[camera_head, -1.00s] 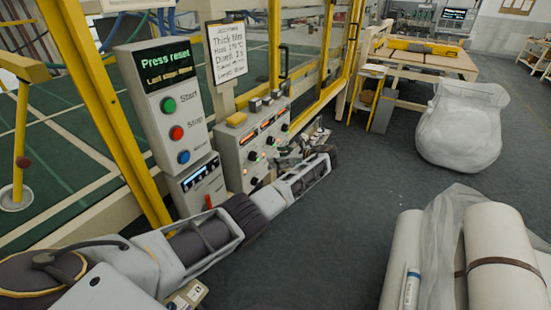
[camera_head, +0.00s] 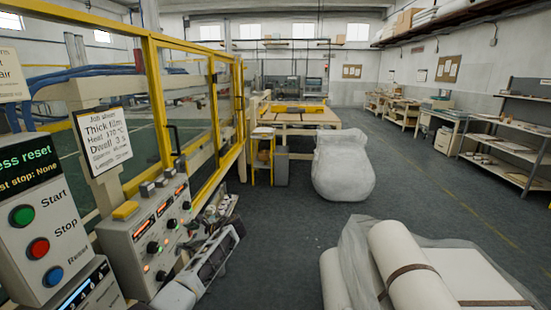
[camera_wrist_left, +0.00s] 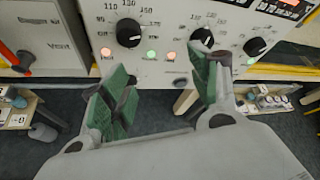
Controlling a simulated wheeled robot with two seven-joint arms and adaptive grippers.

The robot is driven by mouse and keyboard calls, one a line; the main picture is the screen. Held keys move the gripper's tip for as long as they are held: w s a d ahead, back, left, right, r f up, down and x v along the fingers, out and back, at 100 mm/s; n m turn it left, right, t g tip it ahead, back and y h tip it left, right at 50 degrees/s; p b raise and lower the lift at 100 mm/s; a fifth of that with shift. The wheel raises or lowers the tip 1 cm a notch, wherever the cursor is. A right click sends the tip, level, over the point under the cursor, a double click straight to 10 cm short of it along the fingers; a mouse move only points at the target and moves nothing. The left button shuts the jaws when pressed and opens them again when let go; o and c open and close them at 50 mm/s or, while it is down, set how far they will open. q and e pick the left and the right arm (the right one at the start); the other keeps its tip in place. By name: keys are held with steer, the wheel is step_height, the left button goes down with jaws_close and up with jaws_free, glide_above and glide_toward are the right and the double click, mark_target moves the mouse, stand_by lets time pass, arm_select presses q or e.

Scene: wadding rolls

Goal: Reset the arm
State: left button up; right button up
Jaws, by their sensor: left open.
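My left arm comes in from the lower left in the head view, and its gripper (camera_head: 220,211) is beside the right side of the grey control panel (camera_head: 150,240). In the left wrist view the two green-padded fingers (camera_wrist_left: 162,88) are spread apart with nothing between them. Panel dials (camera_wrist_left: 129,33) and small lamps show just beyond the fingers. I cannot tell whether a fingertip touches the panel. The button box (camera_head: 45,225) at the left has green Start, red Stop and blue Reset buttons. My right gripper is not in view.
A yellow-framed machine guard (camera_head: 155,90) stands behind the panel. White wadding rolls (camera_head: 410,270) lie at the lower right. A wrapped white bundle (camera_head: 342,168) stands on the floor beyond. Grey floor (camera_head: 280,235) is clear between them. Shelves (camera_head: 510,130) stand at the far right.

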arm_select(q)
steer(key=w+d+f+n+t+h, duration=0.4)
steer(key=w+d+n+t+h, duration=0.35)
steer(key=w+d+h, duration=0.4)
steer(key=s+f+n+h, duration=0.15)
steer(key=s+f, duration=0.35)
steer(key=f, duration=0.6)
steer(key=s+f+n, duration=0.2)
steer(key=s+f, duration=0.4)
steer(key=f, duration=0.6)
steer(key=s+a+f+n+g, duration=0.1)
steer(key=s+a+f+g, duration=0.15)
steer(key=s+f, duration=1.1)
steer(key=s+a+f+n+g, duration=0.1)
steer(key=s+a+f+g, duration=0.15)
steer(key=s+f, duration=1.1)
steer(key=s+a+f+g, duration=0.1)
steer(key=s+f, duration=0.3)
steer(key=s, duration=1.7)
steer(key=s+a+f+g, duration=0.1)
steer(key=s+f+g, duration=0.3)
steer(key=s, duration=1.7)
steer(key=shift+s+f+y, duration=0.15)
steer(key=shift+f+y, duration=0.1)
steer(key=shift+y, duration=0.15)
steer(key=shift+a, duration=0.1)
